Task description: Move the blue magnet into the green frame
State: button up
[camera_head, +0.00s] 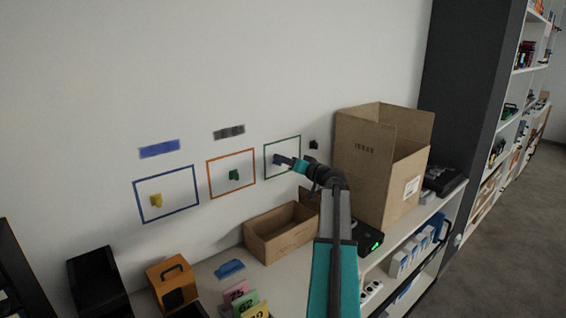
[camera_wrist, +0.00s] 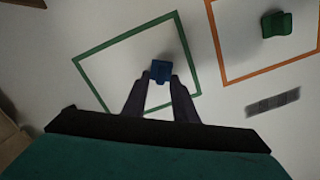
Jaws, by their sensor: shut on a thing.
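The blue magnet (camera_wrist: 160,70) is between the fingertips of my gripper (camera_wrist: 160,80) in the wrist view. My gripper is shut on it. The green frame (camera_wrist: 196,68) is an outline on the white wall, and the magnet appears inside that outline. In the head view my gripper (camera_head: 288,161) reaches to the green frame (camera_head: 282,140), with the blue magnet (camera_head: 277,159) at its tip inside the outline. I cannot tell whether the magnet touches the wall. My arm hides the frame's lower right part in the head view.
A black magnet (camera_head: 313,145) is just right. Below stand an open carton (camera_head: 385,150) and a small box (camera_head: 285,243).

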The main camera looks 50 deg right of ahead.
jog(key=shift+w, duration=0.3)
jog(key=o, duration=1.6)
jog(key=shift+o, duration=0.2)
jog(key=shift+s, duration=0.1)
jog(key=s+b, duration=0.4)
jog(key=s, duration=0.4)
jog(key=shift+a, duration=0.45)
dwell(0.4)
